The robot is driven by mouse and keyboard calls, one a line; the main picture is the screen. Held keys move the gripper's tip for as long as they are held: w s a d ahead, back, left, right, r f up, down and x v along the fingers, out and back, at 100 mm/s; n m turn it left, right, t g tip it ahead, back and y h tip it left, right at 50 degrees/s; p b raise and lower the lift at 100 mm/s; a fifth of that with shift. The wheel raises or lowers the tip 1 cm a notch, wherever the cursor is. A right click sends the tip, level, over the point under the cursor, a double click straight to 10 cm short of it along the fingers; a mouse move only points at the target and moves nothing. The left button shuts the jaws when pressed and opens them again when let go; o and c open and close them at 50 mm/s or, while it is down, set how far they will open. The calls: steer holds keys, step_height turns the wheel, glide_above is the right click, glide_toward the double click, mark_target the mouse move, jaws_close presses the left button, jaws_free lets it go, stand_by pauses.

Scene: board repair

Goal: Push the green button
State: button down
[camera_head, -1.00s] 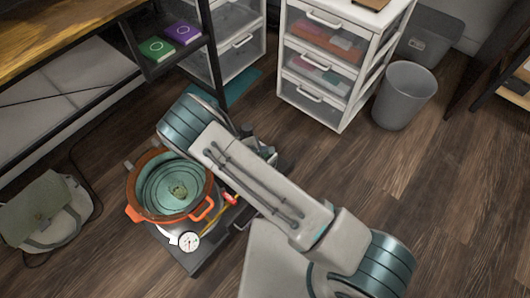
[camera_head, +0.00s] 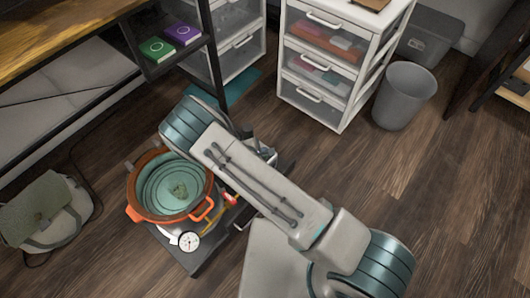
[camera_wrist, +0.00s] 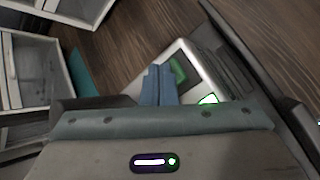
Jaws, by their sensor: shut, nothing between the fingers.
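In the wrist view, my gripper (camera_wrist: 158,70) has its blue-grey fingers together and empty. Just right of the fingertips is a light grey device (camera_wrist: 195,58) with a dark green square face (camera_wrist: 180,71). A bright white-and-green lit mark (camera_wrist: 208,99) shows lower right, partly cut off by my gripper body. I cannot tell which of these is the button, or whether the fingertips touch the device. In the head view, my arm hides most of the device and the fingers.
An orange pot (camera_head: 208,208) and a round dial (camera_head: 189,240) sit on a dark low platform (camera_head: 205,262). A white drawer unit (camera_head: 345,58) and grey bin (camera_head: 405,95) stand behind. Green (camera_head: 157,49) and purple (camera_head: 182,33) boxes lie on a shelf. Floor at right is clear.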

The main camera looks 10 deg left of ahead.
steer(key=shift+r, duration=0.1)
stand_by(0.3)
steer(key=shift+r+p, duration=0.35)
steer(key=shift+p, duration=0.35)
steer(key=shift+r, duration=0.1)
step_height(320, 180, up, 6)
steer(key=p, duration=0.6)
